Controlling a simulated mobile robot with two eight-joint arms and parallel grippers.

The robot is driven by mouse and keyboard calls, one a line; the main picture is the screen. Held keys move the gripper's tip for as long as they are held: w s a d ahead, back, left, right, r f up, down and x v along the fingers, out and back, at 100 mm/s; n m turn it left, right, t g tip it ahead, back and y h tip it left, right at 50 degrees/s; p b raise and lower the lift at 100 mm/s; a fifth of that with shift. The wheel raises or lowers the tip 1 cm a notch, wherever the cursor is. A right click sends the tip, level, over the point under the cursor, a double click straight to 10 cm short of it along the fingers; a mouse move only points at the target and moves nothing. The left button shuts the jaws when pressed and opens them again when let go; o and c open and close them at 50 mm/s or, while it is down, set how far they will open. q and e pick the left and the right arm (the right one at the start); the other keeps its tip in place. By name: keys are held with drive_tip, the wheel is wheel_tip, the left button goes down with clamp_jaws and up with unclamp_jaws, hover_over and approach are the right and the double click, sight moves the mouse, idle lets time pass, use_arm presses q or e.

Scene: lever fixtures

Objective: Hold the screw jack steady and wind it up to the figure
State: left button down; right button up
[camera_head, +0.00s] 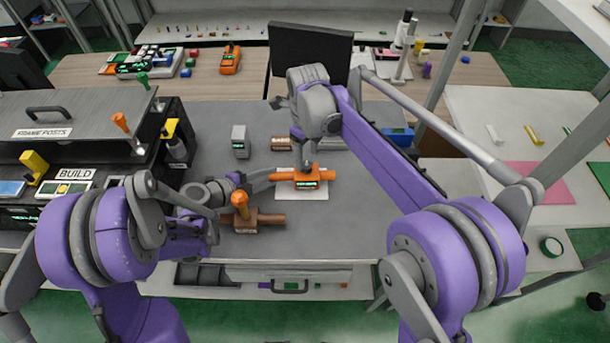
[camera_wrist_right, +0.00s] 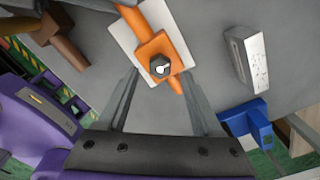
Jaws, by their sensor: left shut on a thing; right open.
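The screw jack (camera_head: 313,180) is an orange body with bars out to the sides and a small green-lit display, too small to read. It stands on a white plate (camera_head: 301,196). In the right wrist view the jack (camera_wrist_right: 167,45) shows a dark hex head (camera_wrist_right: 159,67) on top. My left gripper (camera_head: 272,177) is shut on the jack's left side; its exact contact is small in view. My right gripper (camera_head: 304,164) is above the jack, pointing down. In its wrist view the open fingers (camera_wrist_right: 160,76) stand either side of the hex head, apart from it.
A brown fixture with an orange knob (camera_head: 241,200) stands close at front left, near my left arm. A grey block (camera_head: 240,141) and a small brown block (camera_head: 281,143) stand behind. A blue device (camera_head: 397,136) is at back right.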

sight(307, 166)
drive_tip(key=m, duration=0.4)
drive_tip(key=shift+f+m, duration=0.2)
drive_tip(key=shift+m, duration=0.3)
drive_tip(key=shift+s+f, duration=0.1)
drive_tip(key=shift+f, duration=2.35)
clamp_jaws()
unclamp_jaws()
drive_tip(key=shift+d, duration=0.1)
drive_tip(key=shift+r, duration=2.6)
